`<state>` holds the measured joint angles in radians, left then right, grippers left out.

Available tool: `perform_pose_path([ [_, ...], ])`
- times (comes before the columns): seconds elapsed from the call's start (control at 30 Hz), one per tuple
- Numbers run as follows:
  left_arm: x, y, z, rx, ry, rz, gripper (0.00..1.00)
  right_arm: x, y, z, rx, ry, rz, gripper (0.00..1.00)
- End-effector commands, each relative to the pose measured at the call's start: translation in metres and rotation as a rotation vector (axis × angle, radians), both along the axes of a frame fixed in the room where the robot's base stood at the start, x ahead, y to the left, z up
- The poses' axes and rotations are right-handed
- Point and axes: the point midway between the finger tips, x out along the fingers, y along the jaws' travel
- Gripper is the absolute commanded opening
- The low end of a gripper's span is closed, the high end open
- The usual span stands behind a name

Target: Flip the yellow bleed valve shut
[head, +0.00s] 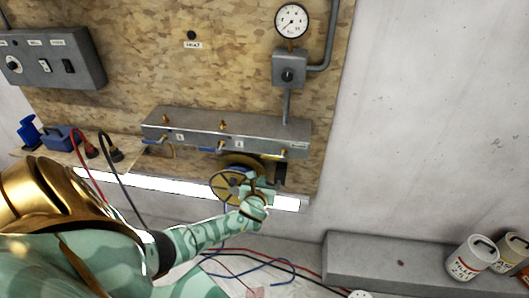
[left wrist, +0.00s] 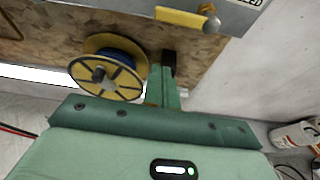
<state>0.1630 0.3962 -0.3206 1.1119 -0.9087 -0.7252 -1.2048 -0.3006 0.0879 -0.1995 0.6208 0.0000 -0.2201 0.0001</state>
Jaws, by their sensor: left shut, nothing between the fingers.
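The grey manifold (head: 225,130) is mounted on the board with several brass fittings. The yellow bleed valve lever (left wrist: 182,17) lies roughly level along the manifold's lower edge in the left wrist view, beside its brass knob (left wrist: 209,15). In the head view the lever (head: 273,156) is small and sits near the manifold's right end. My left gripper (head: 262,184) is shut and empty, below the lever and apart from it. Its closed fingers (left wrist: 163,80) point toward the board in the left wrist view. My right gripper is out of view.
A yellow-sided reel (head: 228,187) with blue line (left wrist: 118,49) hangs just left of my left gripper. A pressure gauge (head: 292,20) and a switch box (head: 55,60) are on the board. Cables lie below. White cans (head: 472,258) stand at right.

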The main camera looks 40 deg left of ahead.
Motion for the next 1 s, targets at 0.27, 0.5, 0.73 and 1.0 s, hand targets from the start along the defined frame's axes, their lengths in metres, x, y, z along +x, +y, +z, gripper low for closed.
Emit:
perform_pose_path([
  [0.27, -0.02, -0.013, 0.008, -0.002, 0.0, 0.001, 0.0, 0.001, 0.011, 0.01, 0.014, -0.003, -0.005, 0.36],
  [0.5, -0.021, -0.013, 0.007, -0.001, 0.0, 0.0, 0.0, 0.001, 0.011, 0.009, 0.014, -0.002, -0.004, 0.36],
  [0.73, -0.021, -0.013, 0.007, -0.001, 0.0, 0.0, 0.0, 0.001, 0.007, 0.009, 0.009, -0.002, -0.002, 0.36],
  [1.0, -0.02, -0.018, 0.0, -0.187, -0.074, 0.043, 0.0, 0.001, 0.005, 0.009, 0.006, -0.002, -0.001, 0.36],
])
